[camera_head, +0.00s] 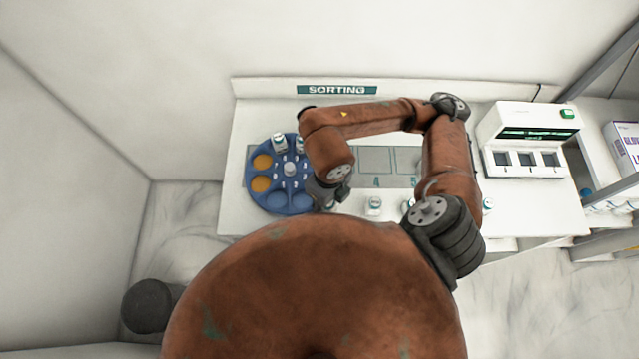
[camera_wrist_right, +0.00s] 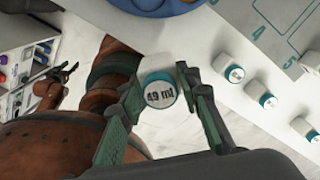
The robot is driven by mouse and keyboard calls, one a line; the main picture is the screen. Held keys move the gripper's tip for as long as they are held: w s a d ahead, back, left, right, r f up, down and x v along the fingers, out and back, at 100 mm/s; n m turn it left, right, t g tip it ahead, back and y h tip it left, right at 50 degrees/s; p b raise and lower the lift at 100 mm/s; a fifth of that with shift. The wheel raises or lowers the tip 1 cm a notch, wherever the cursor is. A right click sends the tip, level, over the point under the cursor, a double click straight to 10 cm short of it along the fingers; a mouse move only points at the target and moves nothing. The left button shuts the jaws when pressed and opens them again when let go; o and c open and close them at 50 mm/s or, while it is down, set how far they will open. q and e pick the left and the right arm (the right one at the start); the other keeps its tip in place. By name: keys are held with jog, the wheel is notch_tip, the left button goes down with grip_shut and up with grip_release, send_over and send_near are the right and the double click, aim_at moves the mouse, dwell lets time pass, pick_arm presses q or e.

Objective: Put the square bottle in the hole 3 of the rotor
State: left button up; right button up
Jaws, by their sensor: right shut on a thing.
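The blue round rotor (camera_head: 289,172) lies on the left of the worktop, and its edge shows at the top of the right wrist view (camera_wrist_right: 160,7). Two bottles sit at its back; two holes at its left look orange, and the front ones look blue and empty. Its number marks are too small to read surely. My right gripper (camera_wrist_right: 160,88) is shut on a white bottle with a teal rim, its face marked 49 ml (camera_wrist_right: 160,93). In the head view the right gripper (camera_head: 330,200) is by the rotor's front right edge. My left gripper (camera_wrist_right: 52,78) shows small, its fingers apart.
Several white bottles with teal rims stand in a row right of the rotor, one of them here (camera_head: 374,205). Marked squares (camera_head: 375,160) lie behind them. A white machine with a screen (camera_head: 528,140) stands on the right. My arm covers part of the worktop.

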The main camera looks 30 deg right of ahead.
jog(key=shift+m, duration=0.3)
jog(key=w+d+f, duration=0.1)
jog(key=w+f, duration=0.2)
jog(key=w, duration=0.1)
jog(key=w+d+f+p, duration=0.1)
jog(key=w+d+f, duration=0.1)
jog(key=w+f, duration=0.1)
jog(key=w+d+f, duration=0.2)
jog(key=w+f, duration=0.1)
jog(key=w, duration=0.2)
jog(key=shift+w+f, duration=0.15)
jog(key=shift+f, duration=0.05)
jog(key=f, duration=0.1)
jog(key=f+p, duration=0.1)
jog(key=f, duration=0.1)
jog(key=shift+w+d, duration=0.15)
jog(key=shift+w, duration=0.05)
jog(key=shift+f, duration=0.3)
pick_arm(q)
jog(key=shift+s+r, duration=0.2)
jog(key=shift+r, duration=0.35)
jog(key=shift+s+r, duration=0.2)
jog(key=shift+r, duration=0.35)
jog(key=shift+f, duration=0.1)
pick_arm(e)
jog(key=shift+f, duration=0.1)
